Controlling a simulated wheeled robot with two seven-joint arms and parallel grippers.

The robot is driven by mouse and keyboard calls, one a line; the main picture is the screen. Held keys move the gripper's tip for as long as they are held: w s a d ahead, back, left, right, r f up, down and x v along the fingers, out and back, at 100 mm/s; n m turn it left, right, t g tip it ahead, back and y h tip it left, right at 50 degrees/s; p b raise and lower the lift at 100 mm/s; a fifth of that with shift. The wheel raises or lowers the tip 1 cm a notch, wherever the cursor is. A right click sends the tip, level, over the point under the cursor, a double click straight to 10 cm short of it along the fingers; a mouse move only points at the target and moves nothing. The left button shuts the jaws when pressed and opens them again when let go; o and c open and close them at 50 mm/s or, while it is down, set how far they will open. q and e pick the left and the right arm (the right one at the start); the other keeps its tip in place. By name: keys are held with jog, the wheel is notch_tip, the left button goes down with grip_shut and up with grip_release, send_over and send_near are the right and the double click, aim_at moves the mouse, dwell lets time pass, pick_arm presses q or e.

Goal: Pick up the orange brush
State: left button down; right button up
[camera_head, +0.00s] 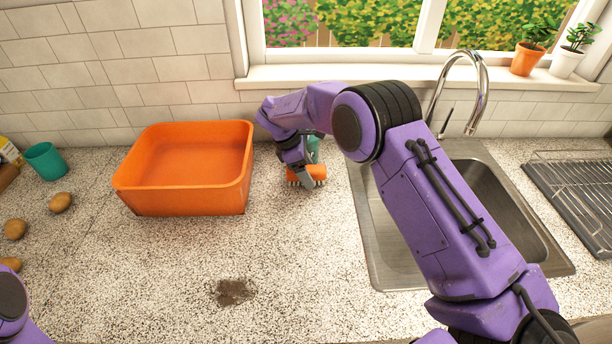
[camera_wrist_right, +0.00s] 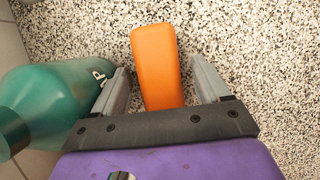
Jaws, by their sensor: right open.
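The orange brush (camera_head: 318,172) rests on the speckled counter between the orange basin and the sink. Bristles show along its lower edge in the head view. In the right wrist view, the orange brush (camera_wrist_right: 156,62) lies between the two grey fingers. My right gripper (camera_wrist_right: 159,78) is open around it, with a gap showing on both sides. In the head view my right gripper (camera_head: 304,178) points down at the brush and hides part of it. My left gripper is outside the views; only a bit of my left arm shows at the lower left.
A green bottle (camera_wrist_right: 55,98) stands close beside the left finger in the wrist view. An orange basin (camera_head: 182,202) is left of the brush, the steel sink (camera_head: 384,240) right of it. A dark stain (camera_head: 232,291) marks the otherwise clear front counter.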

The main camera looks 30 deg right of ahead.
jog(key=shift+f+b, duration=0.15)
jog(key=shift+b, duration=0.25)
dwell(0.3)
jog(key=c, duration=1.1)
